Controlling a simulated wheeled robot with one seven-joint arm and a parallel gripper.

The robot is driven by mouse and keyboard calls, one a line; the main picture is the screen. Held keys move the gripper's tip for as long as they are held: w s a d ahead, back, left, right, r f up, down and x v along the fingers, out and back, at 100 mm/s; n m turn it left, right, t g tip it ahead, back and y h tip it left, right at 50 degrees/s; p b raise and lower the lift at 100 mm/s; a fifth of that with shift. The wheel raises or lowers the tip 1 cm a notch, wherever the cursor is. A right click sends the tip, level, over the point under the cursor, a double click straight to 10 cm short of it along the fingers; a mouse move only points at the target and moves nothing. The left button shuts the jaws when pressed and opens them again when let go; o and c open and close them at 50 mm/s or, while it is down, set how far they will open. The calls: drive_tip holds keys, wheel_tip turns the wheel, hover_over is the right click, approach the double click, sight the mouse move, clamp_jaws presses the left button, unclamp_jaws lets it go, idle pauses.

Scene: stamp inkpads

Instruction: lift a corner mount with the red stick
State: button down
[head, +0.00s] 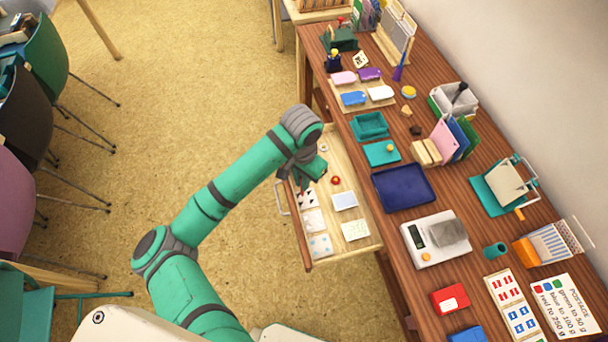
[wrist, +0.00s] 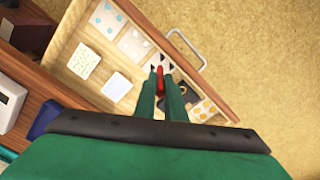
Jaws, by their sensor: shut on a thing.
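My gripper (wrist: 161,78) is over the open drawer and shut on the red stick (wrist: 160,71), whose red end shows between the fingertips. In the head view my gripper (head: 304,184) hangs over the drawer's left part. The black corner mounts (wrist: 168,67) lie on a white card near the stick's tip, partly hidden by the fingers. The same card (head: 305,198) shows in the head view below my gripper. I cannot tell whether the stick touches a mount.
The wooden drawer (head: 352,253) holds several other cards, including a dotted one (head: 320,245) and a pale blue one (head: 345,200).

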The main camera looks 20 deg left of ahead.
sight(302, 195)
drive_tip(key=shift+s+f, duration=0.1)
drive_tip(key=shift+f, duration=2.75)
drive_tip(key=shift+a, duration=0.1)
drive_tip(key=shift+f, duration=0.5)
drive_tip(key=shift+r, duration=3.5)
